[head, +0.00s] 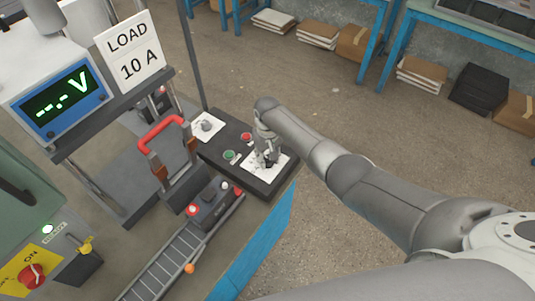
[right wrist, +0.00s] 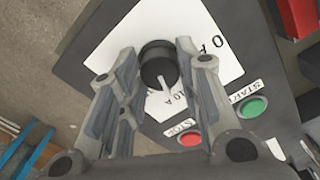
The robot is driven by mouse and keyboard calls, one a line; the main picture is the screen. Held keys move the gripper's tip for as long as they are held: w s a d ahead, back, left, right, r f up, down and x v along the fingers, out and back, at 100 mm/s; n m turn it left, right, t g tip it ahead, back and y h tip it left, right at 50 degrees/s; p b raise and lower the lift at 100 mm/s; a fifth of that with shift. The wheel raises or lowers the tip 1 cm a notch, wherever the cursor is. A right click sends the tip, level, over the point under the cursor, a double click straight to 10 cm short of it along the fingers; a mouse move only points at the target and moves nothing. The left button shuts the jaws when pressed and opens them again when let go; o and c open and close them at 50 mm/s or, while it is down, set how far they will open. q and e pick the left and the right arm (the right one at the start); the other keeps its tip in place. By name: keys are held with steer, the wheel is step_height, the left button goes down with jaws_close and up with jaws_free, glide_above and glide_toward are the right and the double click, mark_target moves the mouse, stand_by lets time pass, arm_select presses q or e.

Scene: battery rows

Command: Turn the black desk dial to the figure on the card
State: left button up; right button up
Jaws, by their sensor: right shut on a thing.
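The card (head: 129,49) reads "LOAD 10 A" and stands at the upper left in the head view. The black desk dial (right wrist: 157,64) sits on a white scale plate (right wrist: 125,38) in the right wrist view. Its white pointer mark points down and slightly right, towards the printed "10 A". A "0 A" figure shows at the plate's right. My right gripper (right wrist: 155,58) is shut on the dial, a finger on each side. In the head view this gripper (head: 267,153) is over the plate at the desk box's near end and largely hides the dial. My left gripper is out of view.
A green START button (right wrist: 251,107) and a red STOP button (right wrist: 189,138) are close to the dial. Another knob (head: 207,126) is on the box's far end. A red-handled lever (head: 161,133) stands left of it. The meter (head: 62,100) shows "--.- V".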

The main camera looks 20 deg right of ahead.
mark_target(267, 158)
steer(key=shift+m, duration=0.5)
steer(key=o, duration=1.1)
steer(key=shift+c, duration=0.2)
step_height(267, 158, up, 12)
stand_by(0.3)
